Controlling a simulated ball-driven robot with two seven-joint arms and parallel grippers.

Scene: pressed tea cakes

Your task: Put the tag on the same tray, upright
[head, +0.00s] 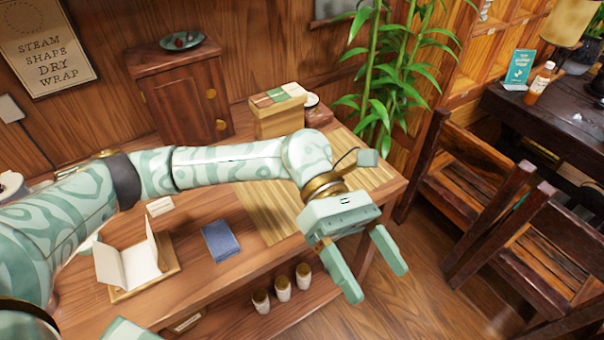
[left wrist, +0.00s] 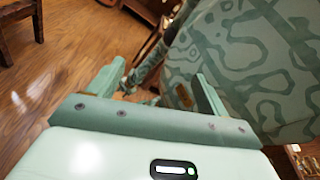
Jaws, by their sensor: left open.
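A small pale card (head: 160,206), which may be the tag, sits on the wooden table behind a folded white sheet (head: 128,262). The sheet stands open on a shallow wooden tray (head: 172,268) at the table's front left. I cannot tell for sure which piece is the tag. My left gripper (head: 376,277) is open and empty, in the air past the table's front right edge and well to the right of the tray and card. Its open fingers also show in the left wrist view (left wrist: 160,76), with nothing between them. My right gripper is not seen.
A dark blue packet (head: 221,241) lies right of the tray. A bamboo mat (head: 262,212) lies partly under my left arm. Several capped jars (head: 282,290) are below the table's front. Chairs (head: 545,250) stand right.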

